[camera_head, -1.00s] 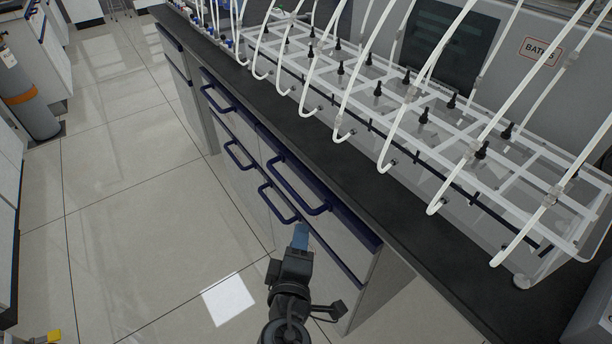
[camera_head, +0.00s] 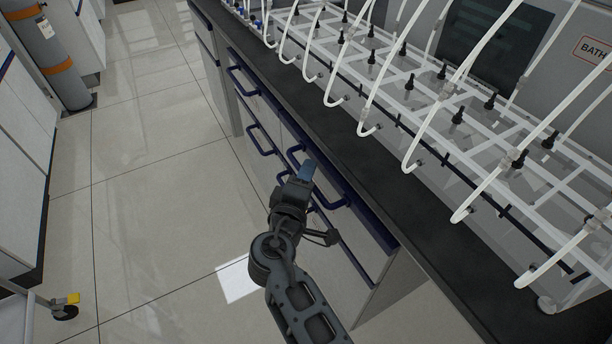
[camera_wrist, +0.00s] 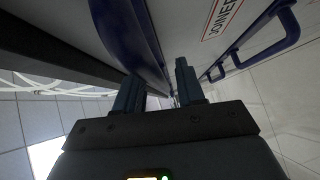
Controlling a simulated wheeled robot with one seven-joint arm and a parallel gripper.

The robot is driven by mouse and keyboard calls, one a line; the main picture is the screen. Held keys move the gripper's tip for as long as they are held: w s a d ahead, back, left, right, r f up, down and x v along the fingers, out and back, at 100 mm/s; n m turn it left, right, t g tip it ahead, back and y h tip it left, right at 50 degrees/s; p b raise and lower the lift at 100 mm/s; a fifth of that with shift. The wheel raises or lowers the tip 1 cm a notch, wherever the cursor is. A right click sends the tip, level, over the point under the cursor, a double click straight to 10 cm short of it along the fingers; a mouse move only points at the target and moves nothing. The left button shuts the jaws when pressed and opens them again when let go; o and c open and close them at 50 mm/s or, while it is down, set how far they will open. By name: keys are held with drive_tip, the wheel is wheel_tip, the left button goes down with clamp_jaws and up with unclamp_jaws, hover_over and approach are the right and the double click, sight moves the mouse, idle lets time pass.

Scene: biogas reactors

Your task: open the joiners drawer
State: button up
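My gripper (camera_head: 308,170) is at the upper right drawer of the bench, by its dark blue bar handle (camera_head: 336,204), and covers part of the handle. In the wrist view, my gripper (camera_wrist: 158,88) has its two dark fingers apart. The drawer front beside them bears a label (camera_wrist: 222,16) with partly cut-off text reading "JOINER". The dark blue handle (camera_wrist: 128,30) passes close by the left finger and runs down towards the gap between the fingers. I cannot tell whether it lies between them. The drawer looks shut.
Other blue-handled drawers lie left of and below it, including an upper left one (camera_head: 244,82). Above is the black worktop (camera_head: 375,172) with a clear tank rack and white tubes. A gas cylinder (camera_head: 55,60) stands far left. The tiled floor (camera_head: 160,200) in front is clear.

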drive_tip(key=shift+w, duration=0.1)
clamp_jaws()
idle(0.3)
